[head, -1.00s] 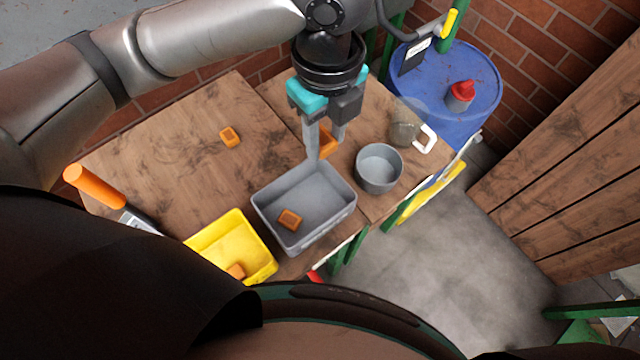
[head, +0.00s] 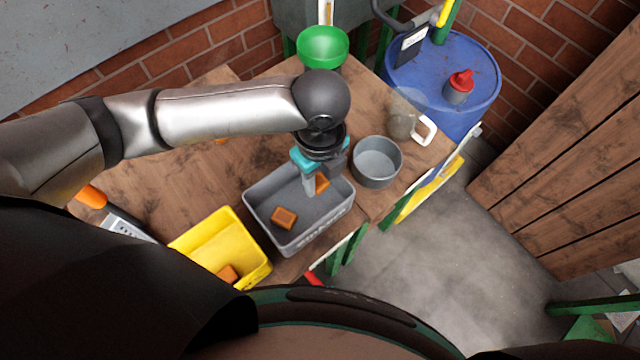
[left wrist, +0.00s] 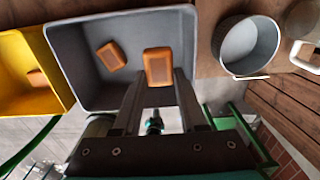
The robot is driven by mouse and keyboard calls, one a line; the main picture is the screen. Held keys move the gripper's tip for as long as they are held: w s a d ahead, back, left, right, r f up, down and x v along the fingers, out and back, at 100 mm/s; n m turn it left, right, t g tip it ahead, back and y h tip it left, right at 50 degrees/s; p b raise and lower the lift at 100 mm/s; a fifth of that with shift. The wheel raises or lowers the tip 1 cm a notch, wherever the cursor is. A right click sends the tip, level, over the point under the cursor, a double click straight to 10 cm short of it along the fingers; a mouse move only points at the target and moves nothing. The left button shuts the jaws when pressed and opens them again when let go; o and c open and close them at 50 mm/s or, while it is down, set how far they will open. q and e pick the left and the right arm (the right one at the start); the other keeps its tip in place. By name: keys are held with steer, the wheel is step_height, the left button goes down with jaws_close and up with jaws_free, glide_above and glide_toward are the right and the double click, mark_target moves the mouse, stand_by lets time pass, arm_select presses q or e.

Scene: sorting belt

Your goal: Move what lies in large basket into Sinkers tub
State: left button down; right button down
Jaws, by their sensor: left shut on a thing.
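The grey tub (head: 268,232) has lettering on its front wall, too small to read surely; I take it for the Sinkers tub. An orange block (head: 284,217) lies in it, also seen in the left wrist view (left wrist: 111,56). My left gripper (head: 314,188) points down over the tub's far right part, shut on a second orange block (left wrist: 158,66). Whether that block touches the tub floor I cannot tell. I cannot surely identify a large basket. My right gripper is not in view.
A yellow tub (head: 205,238) with an orange block (head: 228,272) stands left of the grey one. A round grey pot (head: 377,162) stands close on the right, beside a clear jug (head: 402,122). A green bowl (head: 323,47) is at the back. My arm partly hides another orange block.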

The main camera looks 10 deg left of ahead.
mark_target(320, 183)
arm_select(q)
step_height(320, 183, down, 3)
steer(key=shift+b, duration=0.35)
steer(key=shift+f, duration=0.2)
steer(key=shift+r, duration=0.1)
steer(key=shift+f, duration=0.3)
steer(key=shift+f, duration=0.3)
steer(key=c, duration=0.7)
jaws_free()
steer(key=shift+c, duration=0.2)
